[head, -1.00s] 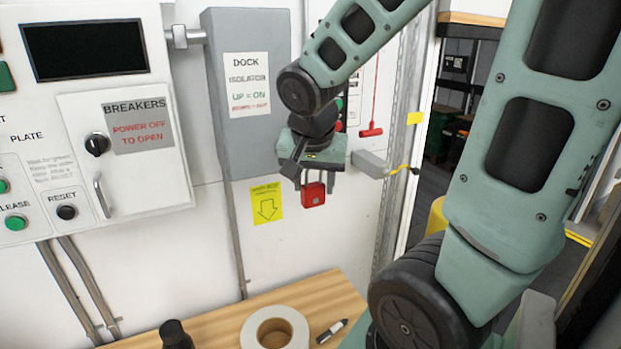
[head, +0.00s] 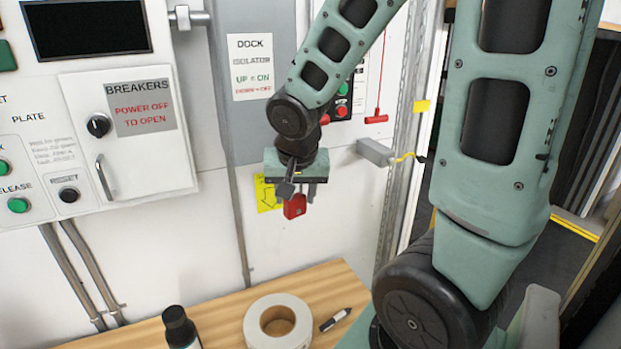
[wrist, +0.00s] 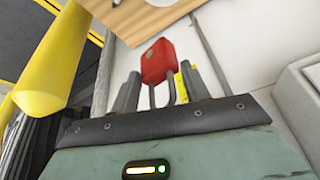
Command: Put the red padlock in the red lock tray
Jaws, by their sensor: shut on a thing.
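The red padlock (head: 295,206) hangs below my gripper (head: 294,192) in the head view, in front of the white wall and above the bench. In the wrist view the padlock (wrist: 158,61) shows with its red body outward and its metal shackle between the fingers of my gripper (wrist: 162,92). The gripper is shut on the padlock. The red lock tray cannot be made out in either view.
A wooden bench (head: 225,305) below holds a tape roll (head: 277,322), a dark bottle (head: 180,328) and a marker (head: 335,320). A breaker panel (head: 125,130) and a grey isolator box (head: 228,110) are on the wall. A grey bracket (head: 375,152) juts out at right.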

